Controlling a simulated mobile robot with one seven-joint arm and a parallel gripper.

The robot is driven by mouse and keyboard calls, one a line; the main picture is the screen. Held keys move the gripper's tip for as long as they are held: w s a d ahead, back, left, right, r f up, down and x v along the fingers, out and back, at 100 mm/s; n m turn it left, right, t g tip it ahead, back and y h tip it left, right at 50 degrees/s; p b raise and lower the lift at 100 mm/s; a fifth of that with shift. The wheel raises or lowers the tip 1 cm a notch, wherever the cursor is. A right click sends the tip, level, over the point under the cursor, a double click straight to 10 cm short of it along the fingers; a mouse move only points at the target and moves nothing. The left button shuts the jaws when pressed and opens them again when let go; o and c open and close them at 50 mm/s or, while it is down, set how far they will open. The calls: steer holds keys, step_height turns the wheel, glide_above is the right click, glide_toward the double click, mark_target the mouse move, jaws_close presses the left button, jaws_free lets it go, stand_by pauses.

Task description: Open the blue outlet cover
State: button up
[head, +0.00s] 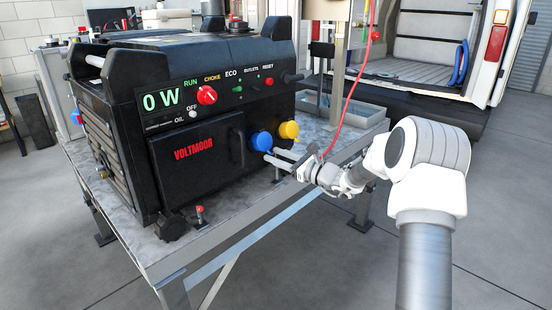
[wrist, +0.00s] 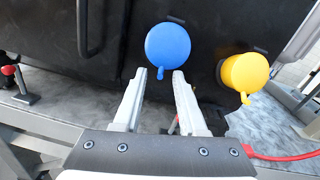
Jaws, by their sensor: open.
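The blue outlet cover (head: 261,141) is a round cap with a small tab on the lower right of the black generator's front. It looks shut. In the wrist view the blue cover (wrist: 168,45) sits just beyond my fingertips, with its tab (wrist: 160,73) hanging down between them. My gripper (head: 272,157) is open and empty in front of the cover; its two fingers (wrist: 160,74) point at the cover's lower edge. I cannot tell whether a fingertip touches the cover.
A yellow outlet cover (head: 289,130) sits close to the right of the blue one. The generator (head: 190,120) stands on a metal table (head: 150,250). A van (head: 430,60) stands behind. The floor in front is clear.

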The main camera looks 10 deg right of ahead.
steer(key=shift+w+a, duration=0.15)
steer(key=shift+w, duration=0.05)
jaws_close()
stand_by(1.4)
